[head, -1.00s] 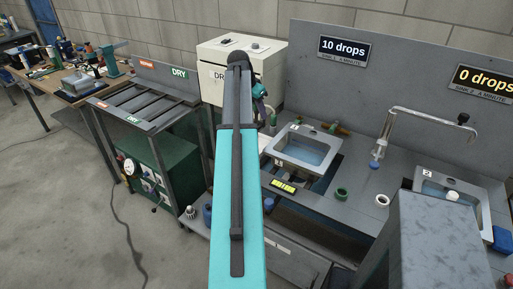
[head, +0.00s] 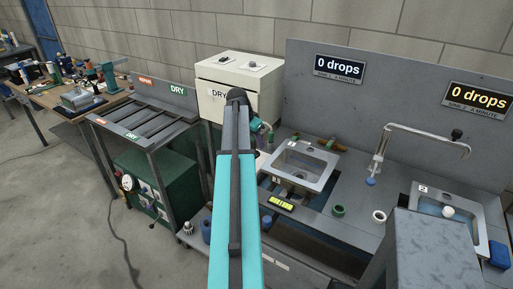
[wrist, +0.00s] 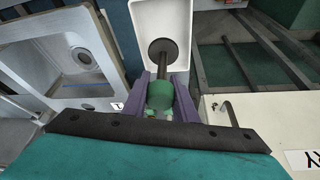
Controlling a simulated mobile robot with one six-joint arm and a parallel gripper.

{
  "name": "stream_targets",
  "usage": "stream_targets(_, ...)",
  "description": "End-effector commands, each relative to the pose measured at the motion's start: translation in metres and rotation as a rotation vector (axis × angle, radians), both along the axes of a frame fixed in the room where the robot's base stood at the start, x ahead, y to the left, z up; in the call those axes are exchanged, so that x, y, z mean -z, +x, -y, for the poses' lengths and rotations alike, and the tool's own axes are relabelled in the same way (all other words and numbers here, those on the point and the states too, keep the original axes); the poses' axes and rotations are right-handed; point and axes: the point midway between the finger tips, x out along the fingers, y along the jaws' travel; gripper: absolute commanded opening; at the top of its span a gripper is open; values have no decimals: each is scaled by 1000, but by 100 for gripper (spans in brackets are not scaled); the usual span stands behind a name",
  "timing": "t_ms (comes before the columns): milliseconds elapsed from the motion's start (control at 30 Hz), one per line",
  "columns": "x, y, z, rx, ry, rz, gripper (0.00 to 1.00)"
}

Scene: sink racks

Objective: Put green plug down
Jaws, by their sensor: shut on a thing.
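My gripper (wrist: 160,95) is shut on the green plug (wrist: 160,98), with a purple finger on each side of it in the wrist view. A dark stem with a round dark disc (wrist: 163,46) extends beyond the green part; I cannot tell whether it belongs to the plug. The plug is over or in front of a white open container (wrist: 143,22). In the head view my gripper (head: 262,130) is behind sink 1 (head: 322,164), at its left, near the white cabinet. My arm hides much of this area, and the plug is not clear there.
Sink 1 also shows at the left of the wrist view (wrist: 104,84), with its drain visible. The white cabinet (head: 222,75) and dry rack (head: 150,108) stand left. A green ring (head: 338,210), white ring (head: 379,216) and tap (head: 425,136) are on the right.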

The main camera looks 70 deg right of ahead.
Motion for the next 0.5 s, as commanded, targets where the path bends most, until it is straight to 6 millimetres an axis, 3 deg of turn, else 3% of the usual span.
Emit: stream_targets(500, 8, 0, -1, 1, 2, -1, 3)
